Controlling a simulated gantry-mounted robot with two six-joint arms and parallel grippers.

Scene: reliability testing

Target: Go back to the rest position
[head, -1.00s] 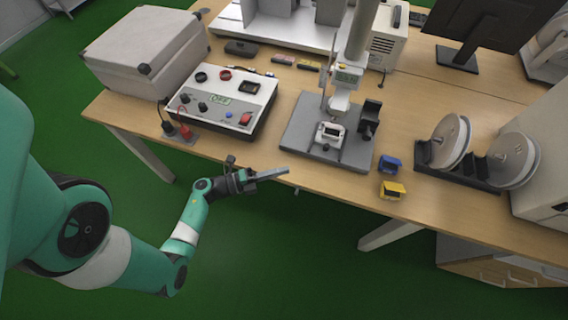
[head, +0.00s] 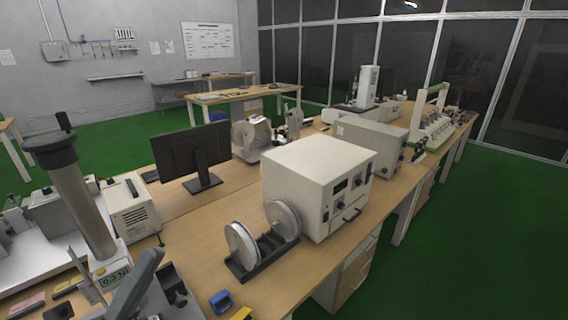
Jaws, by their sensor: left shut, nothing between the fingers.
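My left gripper (head: 137,283) shows at the bottom left of the head view, its grey fingers closed and pointing up. Nothing is seen between them. It is in front of the test stand (head: 75,195) with the grey column, and overlaps part of that stand in the picture. I cannot tell how far apart they are. The rest of my left arm is below the picture. My right gripper is not in view.
The wooden bench (head: 195,262) carries a blue block (head: 221,301), a yellow block (head: 241,314), a holder with white reels (head: 242,245), a white instrument box (head: 312,190) and a black monitor (head: 190,152). Green floor (head: 470,240) lies open at right.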

